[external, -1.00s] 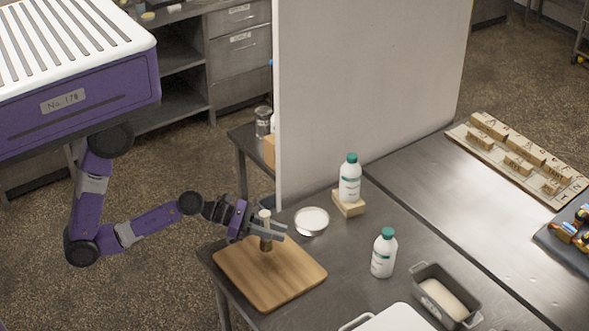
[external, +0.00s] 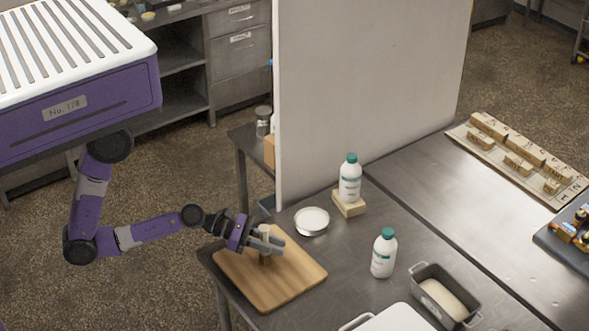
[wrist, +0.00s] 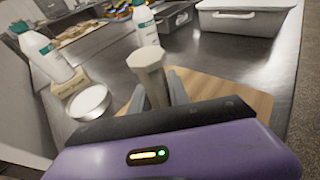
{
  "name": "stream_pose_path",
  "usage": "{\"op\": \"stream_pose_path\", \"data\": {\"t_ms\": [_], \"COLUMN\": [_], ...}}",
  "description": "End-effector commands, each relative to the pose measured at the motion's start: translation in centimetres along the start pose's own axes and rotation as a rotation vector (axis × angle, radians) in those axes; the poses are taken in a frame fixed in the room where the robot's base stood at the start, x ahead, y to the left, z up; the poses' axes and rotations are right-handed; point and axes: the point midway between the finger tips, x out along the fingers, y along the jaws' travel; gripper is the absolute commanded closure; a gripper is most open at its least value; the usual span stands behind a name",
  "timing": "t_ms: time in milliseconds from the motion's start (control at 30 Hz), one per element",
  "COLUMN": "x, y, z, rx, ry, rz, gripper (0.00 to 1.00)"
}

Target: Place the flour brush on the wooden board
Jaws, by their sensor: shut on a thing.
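The flour brush (external: 265,233) stands about upright between the fingers of my gripper (external: 268,242), with its pale handle upward. My gripper is shut on it. The wooden board (external: 290,285) lies flat on the metal table beneath the brush. The brush's lower end is at or just above the board; I cannot tell if it touches. In the wrist view the pale faceted handle top of the brush (wrist: 147,62) shows between the fingers, with part of the board (wrist: 235,95) behind. The fingers hide part of the brush.
A white round dish (external: 311,221) sits just behind the board. A bottle (external: 350,182) stands on a small block, and another bottle (external: 383,254) stands right of the board. A loaf tin (external: 446,294) is at right. A pale upright panel (external: 365,90) rises behind.

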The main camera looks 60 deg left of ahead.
Motion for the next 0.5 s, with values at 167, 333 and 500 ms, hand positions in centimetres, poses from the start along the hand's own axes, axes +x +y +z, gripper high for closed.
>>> {"op": "stream_pose_path", "data": {"t_ms": [167, 333, 500], "x": [0.01, 0.07, 0.07], "y": [0.01, 0.0, -0.01], "z": [0.04, -0.15, -0.14], "rx": [0.0, 0.001, 0.001], "ry": [-0.001, -0.001, -0.001], "rz": [0.0, 0.0, 0.0], "gripper": [1.0, 0.65, 0.56]}}
